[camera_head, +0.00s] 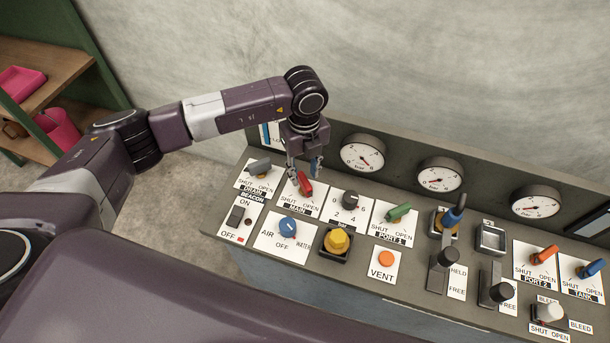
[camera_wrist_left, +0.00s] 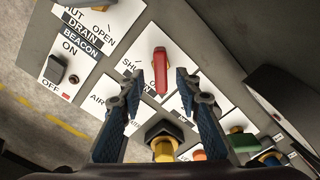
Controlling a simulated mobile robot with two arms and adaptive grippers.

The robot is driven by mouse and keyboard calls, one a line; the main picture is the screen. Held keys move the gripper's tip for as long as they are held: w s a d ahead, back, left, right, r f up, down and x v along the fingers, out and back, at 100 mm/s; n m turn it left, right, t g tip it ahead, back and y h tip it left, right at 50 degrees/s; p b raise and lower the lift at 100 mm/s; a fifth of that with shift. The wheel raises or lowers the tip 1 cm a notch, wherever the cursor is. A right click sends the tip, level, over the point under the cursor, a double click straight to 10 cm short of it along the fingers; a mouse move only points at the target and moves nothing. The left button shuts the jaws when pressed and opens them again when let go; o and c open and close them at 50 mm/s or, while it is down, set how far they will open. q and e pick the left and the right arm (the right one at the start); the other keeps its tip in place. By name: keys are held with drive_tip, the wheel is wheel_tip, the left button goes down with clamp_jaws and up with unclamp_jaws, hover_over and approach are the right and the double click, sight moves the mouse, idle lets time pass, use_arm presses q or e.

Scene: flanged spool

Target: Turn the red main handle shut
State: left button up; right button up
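The red main handle (camera_head: 305,185) sits on a white plate marked SHUT, OPEN and MAIN, at the left part of the console. It also shows in the left wrist view (camera_wrist_left: 160,70), upright in that picture, with SHUT to its left. My left gripper (camera_head: 303,171) is directly over the handle, pointing down. In the left wrist view the gripper (camera_wrist_left: 160,85) has its two fingers spread, with the handle in line with the gap. I cannot tell whether the fingertips reach down beside it. Nothing shows as gripped. My right gripper is not in view.
The grey drain handle (camera_head: 258,167) is close on the left, and a black numbered knob (camera_head: 350,199) on the right. The blue air/water knob (camera_head: 287,226) and yellow knob (camera_head: 338,241) lie nearer. Gauges (camera_head: 362,153) line the raised back panel.

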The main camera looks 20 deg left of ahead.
sight(305, 180)
use_arm(q)
drive_tip(key=shift+f+p, duration=0.4)
drive_tip(key=shift+f, duration=1.5)
clamp_jaws()
